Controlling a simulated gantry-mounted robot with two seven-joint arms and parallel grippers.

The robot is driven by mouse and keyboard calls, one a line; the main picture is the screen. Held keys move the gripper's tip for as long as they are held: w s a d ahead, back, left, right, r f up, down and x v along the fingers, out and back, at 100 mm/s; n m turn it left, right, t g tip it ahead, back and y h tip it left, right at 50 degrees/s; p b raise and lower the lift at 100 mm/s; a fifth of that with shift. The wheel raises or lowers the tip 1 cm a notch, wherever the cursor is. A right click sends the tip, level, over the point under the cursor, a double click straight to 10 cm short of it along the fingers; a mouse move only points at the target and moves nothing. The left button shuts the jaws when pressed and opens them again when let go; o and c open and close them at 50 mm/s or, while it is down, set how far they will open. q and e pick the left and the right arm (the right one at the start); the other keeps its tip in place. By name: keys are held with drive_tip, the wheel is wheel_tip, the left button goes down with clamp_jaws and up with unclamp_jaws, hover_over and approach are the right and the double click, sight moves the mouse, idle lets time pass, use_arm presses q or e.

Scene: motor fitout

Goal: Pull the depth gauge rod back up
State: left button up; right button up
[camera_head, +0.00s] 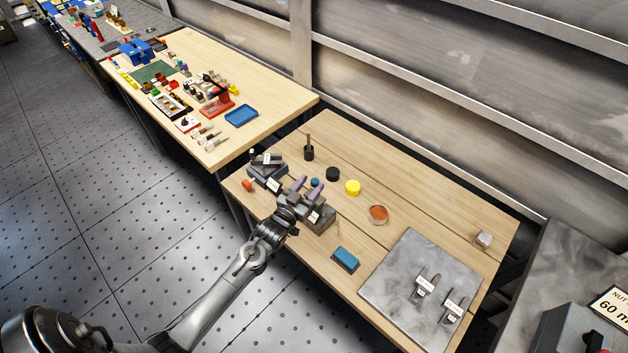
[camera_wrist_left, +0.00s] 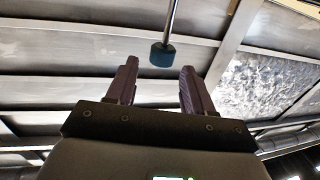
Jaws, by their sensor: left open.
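My left gripper (camera_head: 309,184) reaches over the front left of the wooden bench and is open, with its two purple fingers spread. Nothing is gripped. In the head view a small blue knob (camera_head: 315,182) shows by the fingertips. A dark labelled block (camera_head: 318,218) sits beside and partly behind the gripper. My right gripper is not in view.
A second dark labelled block (camera_head: 268,173) stands left of the gripper. A black cup with a stick (camera_head: 308,153), a black disc (camera_head: 333,174), a yellow disc (camera_head: 353,188) and an orange-filled dish (camera_head: 378,214) lie beyond. A blue box (camera_head: 345,259) and grey plate (camera_head: 393,284) are rightward.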

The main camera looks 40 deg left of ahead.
use_arm(q)
drive_tip(key=s+d, duration=0.1)
drive_tip(key=s, duration=0.6)
drive_tip(key=shift+s, duration=0.25)
drive_tip(key=shift+f, duration=0.1)
drive_tip(key=s+d+m+g+h, duration=0.25)
drive_tip(key=s+d+g, duration=0.35)
drive_tip(key=s+d, duration=0.55)
drive_tip(key=s+d+f+m+g, duration=0.1)
drive_tip(key=s+d+g, duration=0.3)
drive_tip(key=s+g, duration=0.55)
wheel_tip(320, 180, up, 21)
drive_tip(key=s+t+p, duration=0.1)
drive_tip(key=p, duration=2)
drive_tip(key=shift+s+a, duration=0.25)
drive_tip(key=shift+s, duration=0.15)
